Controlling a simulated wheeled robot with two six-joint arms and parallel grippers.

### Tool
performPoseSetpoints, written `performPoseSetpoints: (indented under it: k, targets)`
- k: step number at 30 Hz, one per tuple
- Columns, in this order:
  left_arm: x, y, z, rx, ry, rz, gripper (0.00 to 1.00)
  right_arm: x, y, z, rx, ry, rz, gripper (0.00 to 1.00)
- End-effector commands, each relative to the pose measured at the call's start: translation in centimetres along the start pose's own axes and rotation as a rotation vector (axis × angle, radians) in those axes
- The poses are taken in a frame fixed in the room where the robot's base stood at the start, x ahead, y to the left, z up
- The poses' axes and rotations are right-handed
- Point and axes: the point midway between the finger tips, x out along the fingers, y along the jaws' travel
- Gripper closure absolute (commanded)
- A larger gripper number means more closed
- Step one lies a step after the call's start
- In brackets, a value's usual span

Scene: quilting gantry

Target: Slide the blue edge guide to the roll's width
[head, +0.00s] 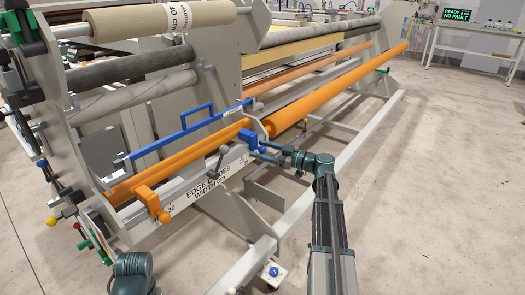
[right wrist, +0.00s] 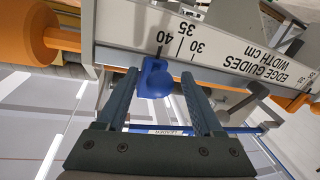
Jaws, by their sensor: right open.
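The blue edge guide (head: 250,141) sits on the white scale rail (head: 195,192), which is lettered "EDGE GUIDES WIDTH cm". In the right wrist view the blue guide (right wrist: 154,79) stands close to the 40 mark, with 35 and 30 to its right. My right gripper (right wrist: 160,76) is open, with one finger on each side of the guide; small gaps show, and I cannot tell whether either finger touches. In the head view my right gripper (head: 268,150) is at the guide's right side. A cream roll (head: 158,18) with upside-down, cut-off lettering lies at upper left. My left gripper is out of view.
An orange guide (head: 151,203) sits at the rail's near end. A blue bar with a handle (head: 185,132) lies behind the rail. A dark lever (head: 217,160) stands between the guides. Orange rollers (head: 340,88) run alongside.

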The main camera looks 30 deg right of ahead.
Motion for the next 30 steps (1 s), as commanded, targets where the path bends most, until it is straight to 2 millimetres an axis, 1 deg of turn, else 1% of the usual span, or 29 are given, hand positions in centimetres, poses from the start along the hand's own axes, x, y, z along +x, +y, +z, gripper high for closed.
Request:
performPoseSetpoints:
  k: [7, 11, 12, 14, 15, 17, 18, 19, 30]
  targets:
    - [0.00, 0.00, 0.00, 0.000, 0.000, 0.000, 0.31, 0.03, 0.01, 0.00, 0.000, 0.000, 0.000, 0.31]
    - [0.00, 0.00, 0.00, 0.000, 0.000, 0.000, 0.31, 0.02, 0.01, 0.00, 0.000, 0.000, 0.000, 0.55]
    - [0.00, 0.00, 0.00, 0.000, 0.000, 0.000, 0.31, 0.01, 0.01, 0.00, 0.000, 0.000, 0.000, 0.62]
    - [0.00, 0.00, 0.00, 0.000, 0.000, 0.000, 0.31, 0.01, -0.01, 0.00, 0.000, 0.000, 0.000, 0.73]
    - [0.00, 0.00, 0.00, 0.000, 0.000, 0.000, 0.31, 0.01, -0.01, 0.00, 0.000, 0.000, 0.000, 0.80]
    - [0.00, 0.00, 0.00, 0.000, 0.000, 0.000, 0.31, 0.01, -0.01, 0.00, 0.000, 0.000, 0.000, 0.91]
    - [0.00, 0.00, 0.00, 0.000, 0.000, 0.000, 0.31, 0.01, -0.01, 0.00, 0.000, 0.000, 0.000, 0.98]
    - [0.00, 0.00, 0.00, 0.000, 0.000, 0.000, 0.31, 0.01, -0.01, 0.00, 0.000, 0.000, 0.000, 1.00]
    - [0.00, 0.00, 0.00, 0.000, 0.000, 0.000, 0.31, -0.01, -0.03, 0.01, -0.001, 0.000, -0.001, 1.00]
